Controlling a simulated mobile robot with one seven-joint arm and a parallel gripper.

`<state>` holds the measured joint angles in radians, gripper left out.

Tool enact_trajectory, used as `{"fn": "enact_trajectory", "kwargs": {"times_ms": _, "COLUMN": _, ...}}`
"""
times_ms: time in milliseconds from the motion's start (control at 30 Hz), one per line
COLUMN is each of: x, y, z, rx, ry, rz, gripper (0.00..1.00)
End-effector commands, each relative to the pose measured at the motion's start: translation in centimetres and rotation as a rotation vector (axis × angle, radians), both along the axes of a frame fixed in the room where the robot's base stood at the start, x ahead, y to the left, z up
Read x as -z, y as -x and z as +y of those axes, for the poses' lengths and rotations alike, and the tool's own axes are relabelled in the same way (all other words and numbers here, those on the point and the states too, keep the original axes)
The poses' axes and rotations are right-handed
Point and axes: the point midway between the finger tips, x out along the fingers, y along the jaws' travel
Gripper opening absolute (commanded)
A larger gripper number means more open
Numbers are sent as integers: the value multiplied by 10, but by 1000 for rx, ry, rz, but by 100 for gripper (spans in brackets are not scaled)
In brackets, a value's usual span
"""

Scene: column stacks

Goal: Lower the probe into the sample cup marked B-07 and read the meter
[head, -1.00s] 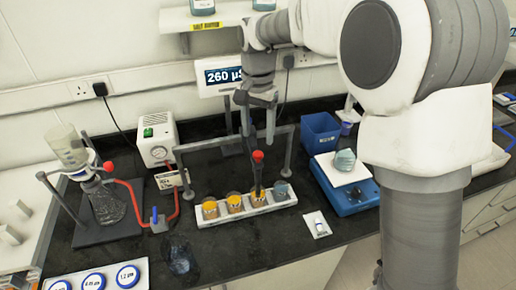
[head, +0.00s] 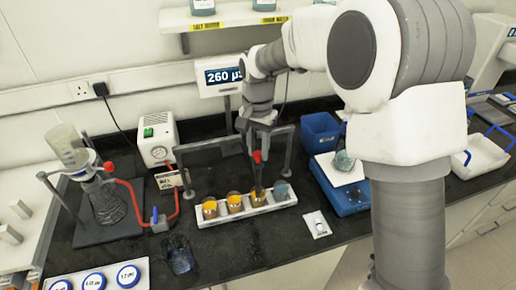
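The probe (head: 257,172), a dark stick with a red top, stands upright at the third cup from the left; its tip seems to be at or in that cup (head: 258,198). The cups stand in a white rack (head: 236,212); several hold orange-brown contents and the rightmost cup (head: 281,191) looks blue-grey. No B-07 mark is legible. The meter (head: 222,77) shows 260 µ and part of another letter, its right edge hidden by my arm. My gripper (head: 261,147) points down just above or at the probe's red top; its fingers are too small to judge.
A grey frame (head: 202,148) stands behind the rack. A flask stand with red tubing (head: 133,187) and a white pump box (head: 157,137) are at left. A blue bin (head: 319,133) and a blue scale (head: 345,197) are at right. A clear beaker (head: 180,256) stands in front.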

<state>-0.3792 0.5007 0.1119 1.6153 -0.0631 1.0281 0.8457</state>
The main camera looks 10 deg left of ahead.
Motion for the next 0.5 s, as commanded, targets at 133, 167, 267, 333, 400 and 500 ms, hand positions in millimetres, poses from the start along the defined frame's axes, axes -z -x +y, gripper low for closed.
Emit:
{"fn": "enact_trajectory", "kwargs": {"times_ms": 133, "x": 0, "y": 0, "z": 0, "rx": 0, "ry": 0, "rz": 0, "gripper": 0}}
{"fn": "enact_trajectory", "kwargs": {"times_ms": 167, "x": 0, "y": 0, "z": 0, "rx": 0, "ry": 0, "rz": 0, "gripper": 0}}
{"fn": "enact_trajectory", "kwargs": {"times_ms": 267, "x": -1, "y": 0, "z": 0, "rx": 0, "ry": 0, "rz": 0, "gripper": 0}}
{"fn": "enact_trajectory", "kwargs": {"times_ms": 333, "x": -1, "y": 0, "z": 0, "rx": 0, "ry": 0, "rz": 0, "gripper": 0}}
{"fn": "enact_trajectory", "kwargs": {"times_ms": 400, "x": -1, "y": 0, "z": 0, "rx": 0, "ry": 0, "rz": 0, "gripper": 0}}
{"fn": "enact_trajectory", "kwargs": {"times_ms": 500, "x": -1, "y": 0, "z": 0, "rx": 0, "ry": -1, "rz": 0, "gripper": 0}}
